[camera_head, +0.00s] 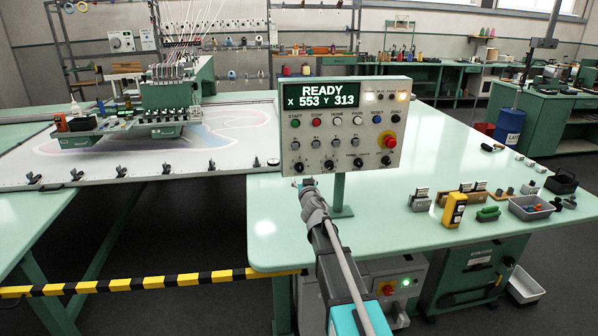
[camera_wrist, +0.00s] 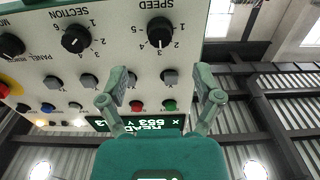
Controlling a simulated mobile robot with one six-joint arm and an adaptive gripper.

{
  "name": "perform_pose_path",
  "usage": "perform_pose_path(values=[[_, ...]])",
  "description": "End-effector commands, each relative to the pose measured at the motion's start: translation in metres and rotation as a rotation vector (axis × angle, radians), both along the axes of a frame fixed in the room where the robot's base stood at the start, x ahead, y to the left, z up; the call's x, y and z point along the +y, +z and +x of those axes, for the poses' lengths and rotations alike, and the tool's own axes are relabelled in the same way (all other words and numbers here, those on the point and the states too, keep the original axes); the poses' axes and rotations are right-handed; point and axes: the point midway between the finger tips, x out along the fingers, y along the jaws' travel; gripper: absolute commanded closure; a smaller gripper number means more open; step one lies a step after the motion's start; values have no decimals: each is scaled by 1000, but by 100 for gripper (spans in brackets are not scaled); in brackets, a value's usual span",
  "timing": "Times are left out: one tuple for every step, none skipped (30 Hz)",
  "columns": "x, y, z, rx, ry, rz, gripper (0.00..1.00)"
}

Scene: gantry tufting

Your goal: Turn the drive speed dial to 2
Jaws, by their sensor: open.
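The drive speed dial (camera_wrist: 160,32) is a round black knob under the SPEED label on the control panel. The wrist view shows the panel upside down. In the head view the speed dial (camera_head: 299,167) is the leftmost of the bottom row. My gripper (camera_wrist: 161,84) is open and empty, its fingers apart and not around the dial. In the head view my gripper (camera_head: 306,184) is just below the dial, in front of the panel.
The section dial (camera_wrist: 75,38) sits beside the speed dial. Grey toggles and coloured buttons fill the rows above, under a READY display (camera_head: 320,95). A red emergency knob (camera_head: 388,140) is at the panel's right. The green table (camera_head: 370,230) holds a yellow device (camera_head: 454,210) and a grey tray (camera_head: 530,208).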

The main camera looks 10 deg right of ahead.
Motion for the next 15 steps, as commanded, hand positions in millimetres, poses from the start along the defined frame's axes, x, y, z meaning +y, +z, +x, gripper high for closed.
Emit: perform_pose_path(values=[[0, 0, 13, 0, 0, -1, 17], [0, 0, 17, 0, 0, -1, 17], [0, 0, 24, 0, 0, -1, 17], [0, 0, 28, 0, 0, 0, 17], [0, 0, 33, 0, 0, 0, 17], [0, 0, 39, 0, 0, 0, 17], [0, 0, 43, 0, 0, 0, 17], [-1, 0, 47, 0, -1, -1, 17], [-1, 0, 52, 0, -1, -1, 17], [-1, 0, 55, 0, 0, -1, 17], [-1, 0, 59, 0, -1, 0, 17], [-1, 0, 63, 0, -1, 0, 17], [-1, 0, 65, 0, -1, 0, 17], [-1, 0, 67, 1, -1, 0, 17], [-1, 0, 70, 1, -1, 0, 17]])
